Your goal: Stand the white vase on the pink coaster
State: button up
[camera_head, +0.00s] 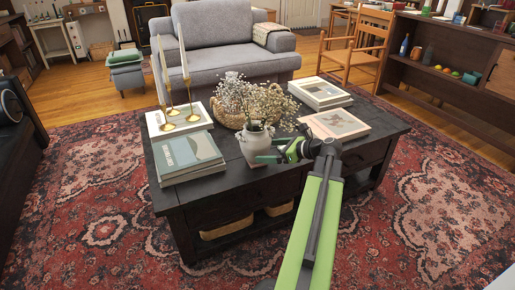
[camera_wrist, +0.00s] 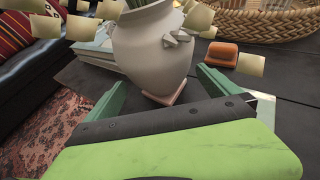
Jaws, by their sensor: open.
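The white vase (camera_head: 256,148), a rounded jar with small handles holding dried flowers, stands upright near the front middle of the dark coffee table. It fills the upper middle of the wrist view (camera_wrist: 153,48). The pink coaster (camera_wrist: 180,96) shows as a corner at the foot of the vase, which appears to rest on it; most of the coaster is hidden. My gripper (camera_head: 272,149) is open at the right of the vase in the head view. In the wrist view its green fingers lie on both sides of the vase's lower part, with no clear grip on it.
The coffee table (camera_head: 240,188) also bears books (camera_head: 186,154) at left, brass candlesticks (camera_head: 170,125), a woven basket (camera_head: 228,116) behind the vase, and more books (camera_head: 334,124) at right. A small orange-brown block (camera_wrist: 223,54) lies near the basket.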

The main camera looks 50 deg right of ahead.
jog(key=p+v, duration=0.1)
jog(key=v, duration=0.4)
jog(key=shift+s+d+r, duration=0.1)
jog(key=shift+s, duration=0.2)
